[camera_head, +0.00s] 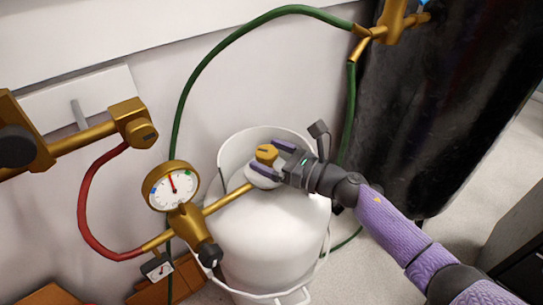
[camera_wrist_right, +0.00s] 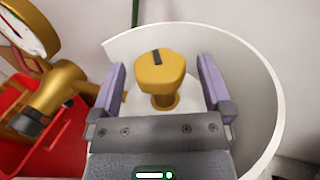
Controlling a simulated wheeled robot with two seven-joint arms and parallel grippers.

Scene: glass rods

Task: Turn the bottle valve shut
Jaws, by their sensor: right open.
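The bottle valve is a yellow-gold knob (camera_head: 266,153) with a dark mark on top, on the white gas bottle (camera_head: 268,225). In the right wrist view the valve knob (camera_wrist_right: 159,72) sits between the two fingers, with a gap on each side. My right gripper (camera_head: 272,155) is open around the knob, and its purple fingers stand apart in the wrist view (camera_wrist_right: 162,88). The neck below the knob shows in the wrist view, with the white bottle top under it. My left gripper is not in view.
A brass regulator with a round gauge (camera_head: 173,186) stands left of the valve, joined by a brass pipe. A white collar (camera_wrist_right: 262,85) curves behind the knob. Green (camera_head: 190,75) and red (camera_head: 84,200) hoses loop nearby. A tall black cylinder (camera_head: 430,100) stands at right.

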